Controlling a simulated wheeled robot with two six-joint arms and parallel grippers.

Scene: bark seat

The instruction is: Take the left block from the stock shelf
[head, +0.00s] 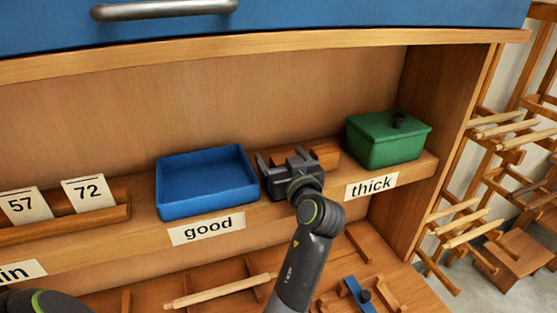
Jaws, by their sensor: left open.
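My left gripper (284,161) is over the shelf (263,213), between the blue tray and the green box. Its jaws are open and point toward the back of the shelf. A brown wooden block (328,154) shows just right of the gripper, partly hidden by it. I cannot tell whether another block lies behind or between the jaws, as the gripper covers that spot. My right gripper is not in view.
An empty blue tray (207,182) stands left of the gripper, above a "good" label (207,229). A green lidded box (388,139) stands right, above a "thick" label (371,186). Number cards (88,193) stand at left. Wooden racks (500,150) are beyond the right side wall.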

